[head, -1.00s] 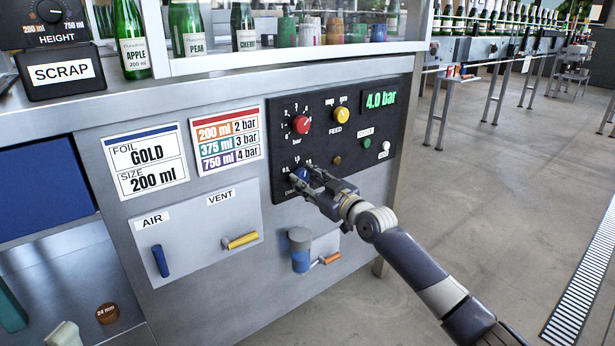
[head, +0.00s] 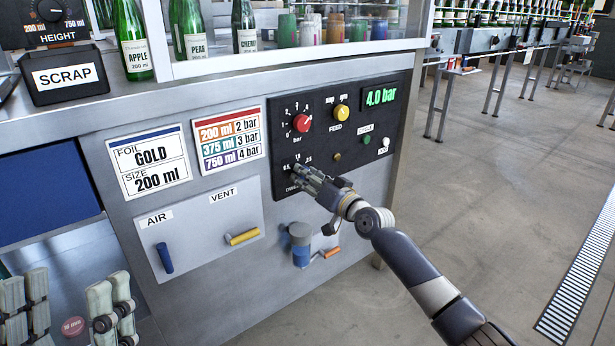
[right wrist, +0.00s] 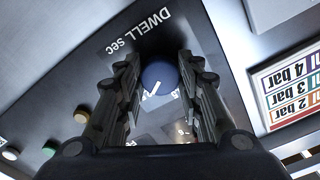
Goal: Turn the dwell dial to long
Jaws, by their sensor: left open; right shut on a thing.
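The dwell dial is a blue round knob with a white pointer line, seen in the right wrist view (right wrist: 158,77) under the print "DWELL sec" (right wrist: 138,32). My right gripper (head: 300,177) is at the lower left of the black control panel (head: 348,118), its fingers on both sides of the dial and shut on it. In the head view the fingers hide the dial and part of its scale; I cannot read which mark the pointer meets. My left gripper (head: 69,308) is open and empty at the lower left, its two fingers wide apart.
A red bar dial (head: 301,123) and a yellow feed dial (head: 342,113) sit above, near the 4.0 bar display (head: 380,97). Below are a blue air lever (head: 165,258), a yellow vent lever (head: 243,237) and an orange-handled valve (head: 327,253).

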